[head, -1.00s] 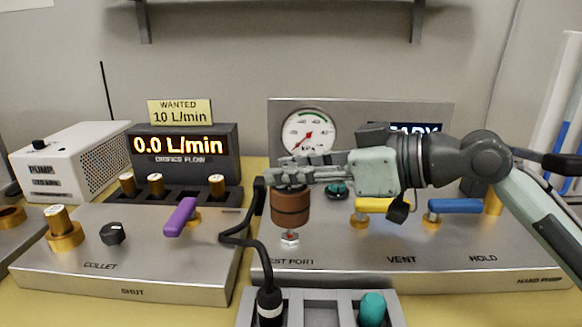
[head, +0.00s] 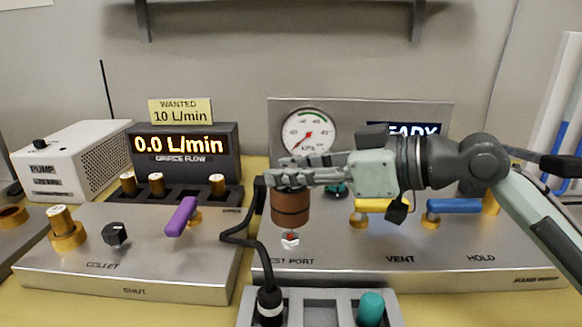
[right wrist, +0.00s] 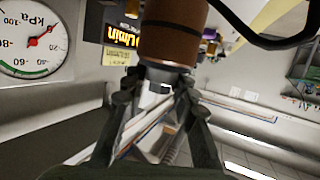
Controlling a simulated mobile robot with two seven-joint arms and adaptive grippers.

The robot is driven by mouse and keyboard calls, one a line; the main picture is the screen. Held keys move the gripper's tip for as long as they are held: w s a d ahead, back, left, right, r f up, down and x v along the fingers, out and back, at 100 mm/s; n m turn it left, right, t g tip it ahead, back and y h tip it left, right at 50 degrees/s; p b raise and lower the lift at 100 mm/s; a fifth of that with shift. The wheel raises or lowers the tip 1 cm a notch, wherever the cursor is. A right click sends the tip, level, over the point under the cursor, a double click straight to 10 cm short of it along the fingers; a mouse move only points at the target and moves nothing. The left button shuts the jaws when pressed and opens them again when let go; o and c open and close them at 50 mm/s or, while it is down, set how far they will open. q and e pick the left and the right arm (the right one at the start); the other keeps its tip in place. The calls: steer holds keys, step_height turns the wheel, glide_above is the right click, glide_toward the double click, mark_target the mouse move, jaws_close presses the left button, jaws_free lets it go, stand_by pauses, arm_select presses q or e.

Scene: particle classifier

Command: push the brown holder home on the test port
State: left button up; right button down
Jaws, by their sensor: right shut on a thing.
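The brown holder (head: 291,208) hangs upright from my right gripper (head: 287,178), whose fingers are shut on its top. Just below it in the head view is the test port (head: 290,239), a small pale metal fitting with a red mark, on the steel panel. In the right wrist view the holder (right wrist: 172,38) stands out from between the fingers (right wrist: 155,92). My left gripper is not in view.
A pressure gauge (head: 308,133) stands behind the holder. A black cable (head: 262,245) runs close on its left. Yellow (head: 383,205) and blue (head: 455,206) levers stand to the right under my arm. A grey tray (head: 340,296) with a teal piece (head: 371,308) lies in front.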

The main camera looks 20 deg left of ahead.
mark_target(308, 193)
steer(key=shift+f+b, duration=0.6)
steer(key=shift+f, duration=0.75)
steer(key=shift+f, duration=0.3)
steer(key=shift+f, duration=0.1)
steer(key=c, duration=1.1)
jaws_free()
steer(key=shift+c, duration=0.2)
steer(key=shift+f, duration=0.1)
steer(key=v, duration=1.2)
